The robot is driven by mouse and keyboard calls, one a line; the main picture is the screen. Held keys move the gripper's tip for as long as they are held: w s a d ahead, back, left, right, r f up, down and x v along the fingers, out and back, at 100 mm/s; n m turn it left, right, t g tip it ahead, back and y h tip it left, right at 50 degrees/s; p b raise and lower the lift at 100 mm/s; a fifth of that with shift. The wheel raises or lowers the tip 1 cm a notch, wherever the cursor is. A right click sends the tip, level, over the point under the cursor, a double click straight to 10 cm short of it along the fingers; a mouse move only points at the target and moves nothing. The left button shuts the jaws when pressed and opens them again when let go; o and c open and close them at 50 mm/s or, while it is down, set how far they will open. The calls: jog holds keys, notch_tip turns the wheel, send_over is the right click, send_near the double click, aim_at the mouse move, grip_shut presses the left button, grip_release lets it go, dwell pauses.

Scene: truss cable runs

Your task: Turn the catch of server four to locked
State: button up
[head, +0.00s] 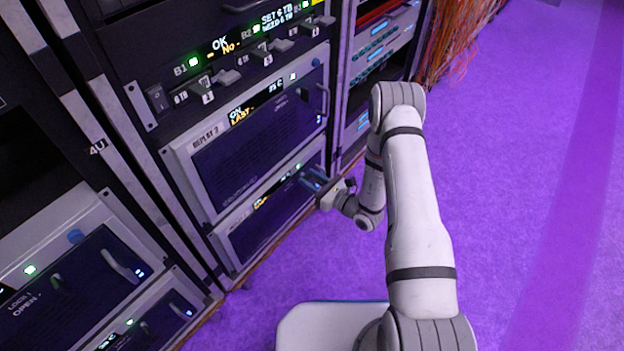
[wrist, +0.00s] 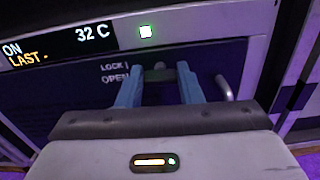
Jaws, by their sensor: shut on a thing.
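My gripper (head: 314,183) is at the front of the lower server (head: 262,228) in the middle rack. In the wrist view, my two blue fingers (wrist: 158,80) are closed on a small dark catch (wrist: 158,70) on that server's dark front panel (wrist: 75,82). The words LOCK and OPEN stand left of the catch, LOCK above OPEN. The catch is mostly between the fingers, and I cannot tell which word it points to. The server's display (wrist: 60,40) reads ON, LAST and 32 C, with a green light (wrist: 146,32) beside it. I see no server number on it.
A server labelled REPLAY 2 (head: 250,135) sits directly above. A curved handle (wrist: 225,88) is just right of my fingers. A panel with switches and levers (head: 225,77) is higher up. Another rack with servers (head: 75,280) stands at left. The purple floor (head: 520,170) at right is clear.

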jog(key=m+p, duration=0.1)
jog(key=m, duration=0.3)
jog(key=shift+m, duration=0.3)
jog(key=m+p, duration=0.1)
jog(key=m, duration=0.3)
jog(key=m+p, duration=0.1)
jog(key=m, duration=0.4)
jog(key=shift+f, duration=0.15)
jog(key=shift+f+m+p, duration=0.1)
jog(key=shift+m+p, duration=0.3)
jog(key=shift+m, duration=1.4)
jog(key=o, duration=1)
jog(key=shift+w+d, duration=0.1)
jog(key=shift+p+v, duration=0.95)
jog(key=shift+v, duration=3)
